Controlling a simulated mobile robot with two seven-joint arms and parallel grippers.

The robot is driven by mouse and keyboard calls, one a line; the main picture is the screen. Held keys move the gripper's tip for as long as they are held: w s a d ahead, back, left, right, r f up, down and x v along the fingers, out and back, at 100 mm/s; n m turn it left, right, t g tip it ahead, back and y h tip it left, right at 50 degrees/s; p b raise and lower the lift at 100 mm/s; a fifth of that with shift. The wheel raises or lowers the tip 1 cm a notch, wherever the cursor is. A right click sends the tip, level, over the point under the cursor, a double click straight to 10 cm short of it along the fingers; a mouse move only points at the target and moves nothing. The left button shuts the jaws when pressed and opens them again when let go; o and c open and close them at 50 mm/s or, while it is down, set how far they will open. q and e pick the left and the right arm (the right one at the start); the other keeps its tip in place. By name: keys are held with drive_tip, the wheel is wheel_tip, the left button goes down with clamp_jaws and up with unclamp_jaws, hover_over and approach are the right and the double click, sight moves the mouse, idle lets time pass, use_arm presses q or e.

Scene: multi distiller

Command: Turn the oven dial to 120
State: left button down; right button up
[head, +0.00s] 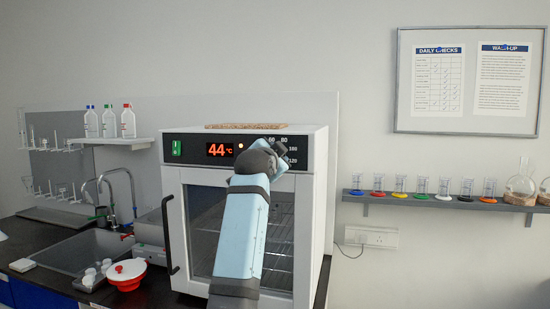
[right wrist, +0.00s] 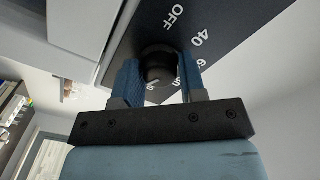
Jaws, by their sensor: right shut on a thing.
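The white oven (head: 316,190) stands on the bench, its lit red display (head: 220,149) reading 44 °C. Its dark control panel carries a printed temperature scale; in the head view 60, 80, 160 or 100, and 120 show around my right gripper (head: 274,152), which hides the dial. In the right wrist view the black round dial (right wrist: 157,66) sits between the two blue fingers of the right gripper (right wrist: 159,76), which is shut on it. A pale mark shows on the dial's lower edge. OFF and 40 are readable on the panel (right wrist: 220,28). My left gripper is out of view.
A green switch (head: 176,148) is at the panel's left end. The oven door handle (head: 169,235) stands out at the left. A brown mat (head: 262,126) lies on top.

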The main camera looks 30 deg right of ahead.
drive_tip(key=shift+r, duration=0.25)
drive_tip(key=o, duration=0.7)
drive_tip(key=shift+o, duration=0.9)
drive_tip(key=shift+f, duration=0.1)
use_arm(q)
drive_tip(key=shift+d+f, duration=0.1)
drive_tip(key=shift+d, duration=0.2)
use_arm(e)
drive_tip(key=shift+f, duration=0.1)
